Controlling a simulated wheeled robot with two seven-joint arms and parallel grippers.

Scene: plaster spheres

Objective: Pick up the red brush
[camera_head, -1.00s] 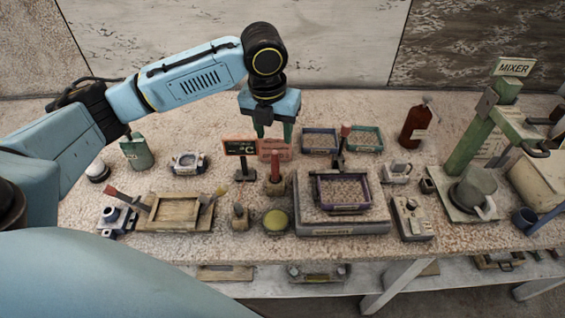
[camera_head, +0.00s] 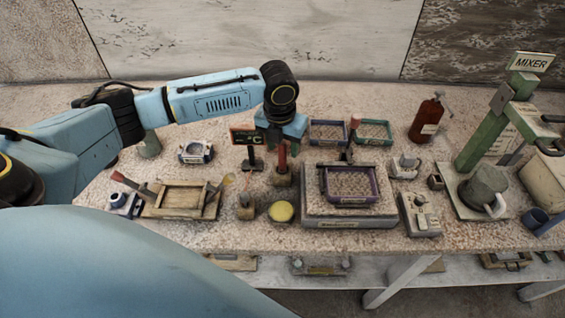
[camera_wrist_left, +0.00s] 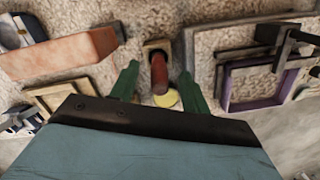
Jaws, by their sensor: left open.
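The red brush (camera_head: 282,157) stands upright in a small block holder (camera_head: 282,178) in the middle of the table. In the left wrist view the red brush (camera_wrist_left: 159,74) shows between my fingers, with a gap on each side. My left gripper (camera_head: 283,141) is open, pointing down over the brush, and its body hides the brush's top in the head view. Its two green fingers also show in the left wrist view (camera_wrist_left: 158,76). I cannot tell how far down the brush the fingertips reach. My right gripper is not in view.
A dark sign (camera_head: 247,136) stands close left of the brush. A yellow round pad (camera_head: 281,211) lies in front, and a purple-rimmed tray (camera_head: 352,198) on a grey base is to the right. A wooden frame (camera_head: 160,209) and a red bottle (camera_head: 427,120) are farther off.

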